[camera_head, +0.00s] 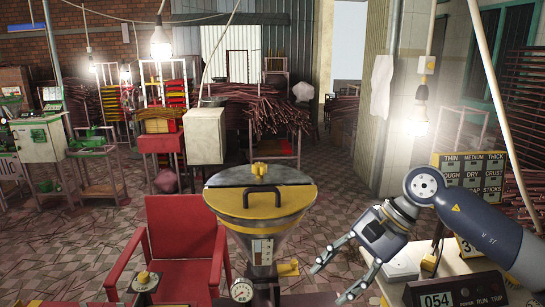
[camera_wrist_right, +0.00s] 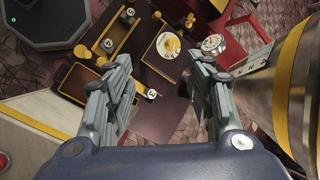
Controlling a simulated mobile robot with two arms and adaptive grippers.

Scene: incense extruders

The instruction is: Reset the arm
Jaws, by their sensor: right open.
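My right gripper (camera_head: 327,283) reaches in from the right in the head view, its two fingers spread apart with nothing between them. It is to the right of the extruder's metal hopper (camera_head: 262,226) and apart from it. In the right wrist view the same gripper (camera_wrist_right: 162,68) is open and empty above dark machine parts with yellow fittings. The hopper wall (camera_wrist_right: 262,90) with its yellow band shows at the right there. My left gripper is not in view.
A yellow-rimmed lid (camera_head: 290,194) covers part of the hopper. A red chair (camera_head: 182,235) stands left of it. At the right are a control box (camera_head: 455,294) reading 054 and a label board (camera_head: 470,172). A white cabinet (camera_head: 205,136) and stick racks stand behind. Tiled floor lies between.

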